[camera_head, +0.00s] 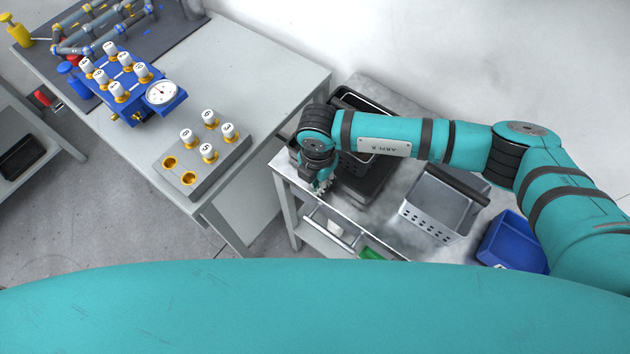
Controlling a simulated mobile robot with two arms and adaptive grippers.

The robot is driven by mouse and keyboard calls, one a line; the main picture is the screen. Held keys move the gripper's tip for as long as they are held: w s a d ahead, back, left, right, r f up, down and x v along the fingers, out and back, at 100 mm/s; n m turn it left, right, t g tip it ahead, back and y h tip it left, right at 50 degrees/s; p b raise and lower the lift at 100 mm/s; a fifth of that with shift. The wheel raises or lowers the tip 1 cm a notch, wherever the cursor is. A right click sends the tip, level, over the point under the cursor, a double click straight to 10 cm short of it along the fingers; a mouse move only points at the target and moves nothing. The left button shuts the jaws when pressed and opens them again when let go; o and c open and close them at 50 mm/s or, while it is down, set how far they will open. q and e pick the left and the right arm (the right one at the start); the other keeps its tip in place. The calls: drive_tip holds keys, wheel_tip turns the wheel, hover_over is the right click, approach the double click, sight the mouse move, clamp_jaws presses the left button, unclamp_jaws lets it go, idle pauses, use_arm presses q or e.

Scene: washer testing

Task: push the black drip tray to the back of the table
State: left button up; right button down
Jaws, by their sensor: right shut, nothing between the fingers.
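The black drip tray (368,187) lies on the grey metal side table (400,235), toward its left part. My right arm crosses above it and hides part of it. My right gripper (322,186) points down at the tray's left front side, near the table's left front corner. Its fingers are shut and hold nothing. I cannot tell whether they touch the tray. My left gripper is out of view.
A black crate (352,98) stands at the table's back, partly behind my arm. A grey perforated basket (437,207) and a blue bin (512,242) are to the right. The left workbench (262,75) carries a blue gauge manifold (125,85) and a block with numbered white caps (203,172).

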drive_tip(key=w+d+b, duration=0.1)
drive_tip(key=w+d, duration=0.1)
drive_tip(key=w+d+b, duration=0.1)
drive_tip(key=w+b, duration=0.1)
drive_tip(key=w, duration=0.1)
drive_tip(key=w+d+b, duration=0.2)
drive_tip(key=w, duration=0.1)
drive_tip(key=shift+d+f, duration=0.2)
drive_tip(key=shift+d, duration=0.15)
drive_tip(key=shift+w+r, duration=0.1)
drive_tip(key=shift+r, duration=0.05)
